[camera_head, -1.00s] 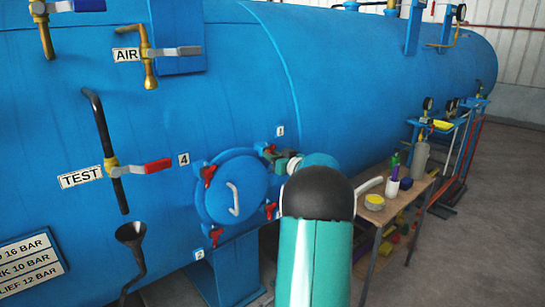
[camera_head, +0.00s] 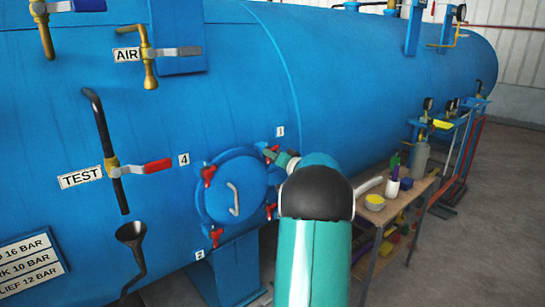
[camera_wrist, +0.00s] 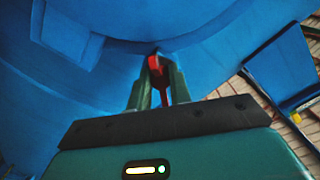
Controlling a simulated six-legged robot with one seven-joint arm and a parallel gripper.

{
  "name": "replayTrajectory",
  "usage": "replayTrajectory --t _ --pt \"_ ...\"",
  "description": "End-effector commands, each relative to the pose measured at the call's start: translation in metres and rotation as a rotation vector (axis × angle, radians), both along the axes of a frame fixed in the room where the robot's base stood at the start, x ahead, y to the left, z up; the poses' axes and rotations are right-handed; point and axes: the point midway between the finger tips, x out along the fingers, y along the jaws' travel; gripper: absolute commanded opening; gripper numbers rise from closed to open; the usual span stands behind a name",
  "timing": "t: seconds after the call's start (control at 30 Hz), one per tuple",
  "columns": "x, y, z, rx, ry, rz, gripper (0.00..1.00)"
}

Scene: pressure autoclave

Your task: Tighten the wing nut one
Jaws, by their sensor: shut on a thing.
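A round blue hatch cover (camera_head: 232,190) with a pale handle is on the side of the large blue tank. Wing nut one, beside the small label 1 (camera_head: 280,131), is at the cover's upper right, mostly hidden by my gripper (camera_head: 271,155) in the head view. In the wrist view the red wing nut (camera_wrist: 155,64) stands between the two green fingers of my gripper (camera_wrist: 157,80). The fingers are shut on it, and its upper part shows past the tips. Other red wing nuts sit at the upper left (camera_head: 208,175), lower left (camera_head: 213,236) and lower right (camera_head: 270,210).
A test valve with a red lever (camera_head: 157,166) and a black funnel (camera_head: 130,234) are left of the hatch. A workbench (camera_head: 388,211) with bottles and a yellow-topped tub (camera_head: 374,201) stands at right. Open floor lies farther right.

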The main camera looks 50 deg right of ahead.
Motion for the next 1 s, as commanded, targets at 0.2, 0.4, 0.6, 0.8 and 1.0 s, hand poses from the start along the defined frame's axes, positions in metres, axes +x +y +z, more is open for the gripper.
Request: replayTrajectory --t 0.2,0.4,0.6,0.8,1.0 --pt "0.0003 0.0011 -0.0008 0.2 -0.043 0.001 0.0" --pt "0.0003 0.0015 -0.0003 0.386 -0.085 0.001 0.0" --pt "0.0004 0.0017 0.0001 0.571 -0.126 0.001 0.0" --pt "0.0005 0.002 0.0006 0.757 -0.168 0.001 0.0" --pt "0.0008 0.0024 0.0014 0.942 -0.209 0.002 0.0"
